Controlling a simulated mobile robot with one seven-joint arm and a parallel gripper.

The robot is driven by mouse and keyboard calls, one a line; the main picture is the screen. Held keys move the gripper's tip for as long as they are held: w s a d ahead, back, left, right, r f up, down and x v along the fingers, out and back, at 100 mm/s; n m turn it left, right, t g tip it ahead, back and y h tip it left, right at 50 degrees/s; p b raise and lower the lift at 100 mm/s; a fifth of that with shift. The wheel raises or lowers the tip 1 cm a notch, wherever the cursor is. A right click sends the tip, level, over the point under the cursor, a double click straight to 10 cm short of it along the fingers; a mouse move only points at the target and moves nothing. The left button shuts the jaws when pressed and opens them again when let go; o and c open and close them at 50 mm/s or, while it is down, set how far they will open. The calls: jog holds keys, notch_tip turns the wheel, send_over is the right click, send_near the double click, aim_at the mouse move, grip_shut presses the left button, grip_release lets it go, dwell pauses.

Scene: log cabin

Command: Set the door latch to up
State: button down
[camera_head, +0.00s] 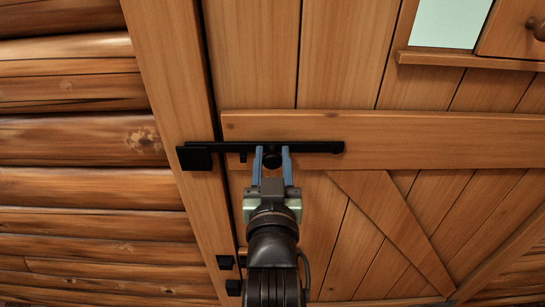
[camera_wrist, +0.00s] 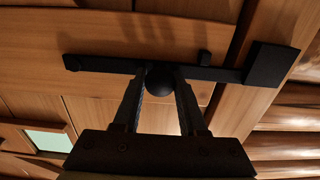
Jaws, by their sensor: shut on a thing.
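The black door latch (camera_head: 315,147) is a flat bar lying level across the wooden door. Its left end meets a square black catch (camera_head: 194,158) on the door frame. A round black knob (camera_head: 272,160) is on the bar. My gripper (camera_head: 272,152) reaches up from below with its two blue fingers on either side of the knob, shut on it. In the wrist view the latch bar (camera_wrist: 105,64) runs across the top to the catch (camera_wrist: 269,64). The knob (camera_wrist: 161,79) sits between the fingertips of my gripper (camera_wrist: 160,72).
The wooden door (camera_head: 390,90) has a horizontal board (camera_head: 420,140) behind the latch and a diagonal brace (camera_head: 392,225). A small window (camera_head: 450,22) is at the upper right. A log wall (camera_head: 85,150) stands to the left. Small black fittings (camera_head: 226,262) are lower on the frame side.

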aim_at(275, 130)
notch_tip(275, 130, up, 2)
jog(key=shift+d+r+m+p, duration=0.1)
jog(key=shift+m+p, duration=0.7)
jog(key=shift+p, duration=0.05)
jog(key=shift+d+r+m+p, duration=0.15)
jog(key=shift+r+m+p, duration=0.2)
jog(key=shift+r+m, duration=0.25)
jog(key=shift+f, duration=0.15)
jog(key=shift+c, duration=2.4)
grip_release()
jog(key=shift+s+f, duration=0.1)
